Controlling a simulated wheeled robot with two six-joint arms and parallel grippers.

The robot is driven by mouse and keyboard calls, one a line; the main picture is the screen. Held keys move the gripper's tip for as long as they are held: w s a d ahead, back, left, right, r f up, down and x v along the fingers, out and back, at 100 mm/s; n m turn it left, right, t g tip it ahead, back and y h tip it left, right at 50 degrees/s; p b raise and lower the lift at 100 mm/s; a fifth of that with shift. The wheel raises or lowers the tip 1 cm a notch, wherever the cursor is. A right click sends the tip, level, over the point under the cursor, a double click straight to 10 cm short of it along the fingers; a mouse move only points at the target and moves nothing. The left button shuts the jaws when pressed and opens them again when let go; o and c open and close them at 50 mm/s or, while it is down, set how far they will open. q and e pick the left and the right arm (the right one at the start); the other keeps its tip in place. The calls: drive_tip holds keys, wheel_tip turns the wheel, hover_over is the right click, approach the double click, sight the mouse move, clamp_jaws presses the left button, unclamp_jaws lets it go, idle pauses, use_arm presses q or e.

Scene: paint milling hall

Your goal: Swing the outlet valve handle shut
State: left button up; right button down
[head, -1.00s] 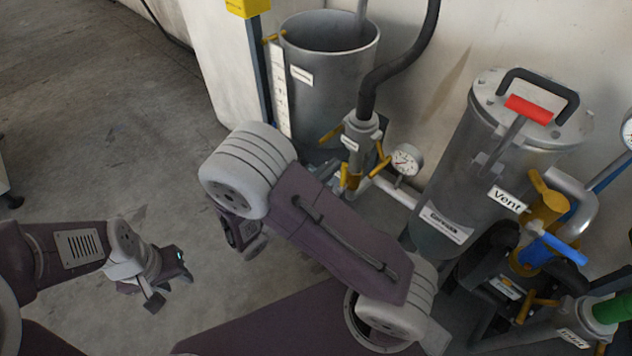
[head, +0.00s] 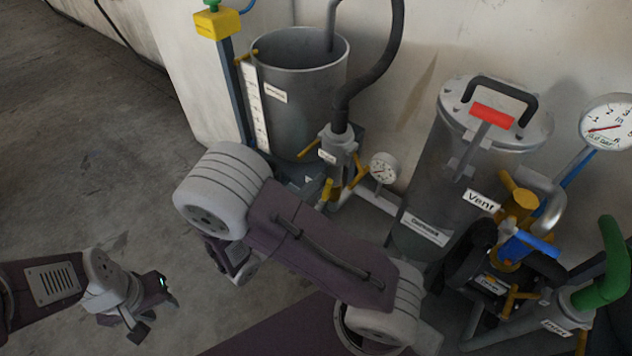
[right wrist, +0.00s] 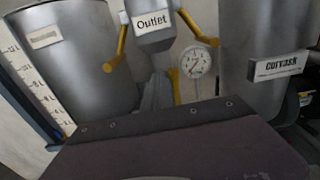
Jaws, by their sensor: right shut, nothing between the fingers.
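The outlet valve (head: 337,146) is a grey body under a black hose, in front of the open tank. Its "Outlet" label (right wrist: 151,22) is readable in the right wrist view. Yellow levers stick out on both sides, a left one (right wrist: 121,44) and a right one (right wrist: 199,29), both slanting down. My right gripper (right wrist: 157,92) appears just below and in front of the valve, shut and empty; contact with a lever cannot be told. In the head view my right arm hides it. My left gripper (head: 147,308) hangs over the floor at lower left, its jaws unclear.
The open grey tank (head: 300,95) stands behind the valve. A small gauge (head: 384,168) is right of it. A lidded canister (head: 455,165) with a red-grip clamp and a "Vent" valve (head: 517,205) stand further right. The floor at left is clear.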

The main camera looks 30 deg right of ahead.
drive_tip(key=shift+s, duration=0.1)
drive_tip(key=shift+s+d, duration=0.35)
drive_tip(key=shift+s, duration=0.35)
drive_tip(key=shift+s+d+f, duration=0.15)
drive_tip(key=shift+s+d, duration=0.05)
drive_tip(key=shift+s, duration=0.25)
drive_tip(key=shift+s+d+f, duration=0.15)
drive_tip(key=shift+s, duration=0.25)
drive_tip(key=shift+s+d+f, duration=0.3)
drive_tip(key=shift+s+f, duration=0.1)
drive_tip(key=shift+s, duration=0.3)
drive_tip(key=shift+s+f, duration=0.1)
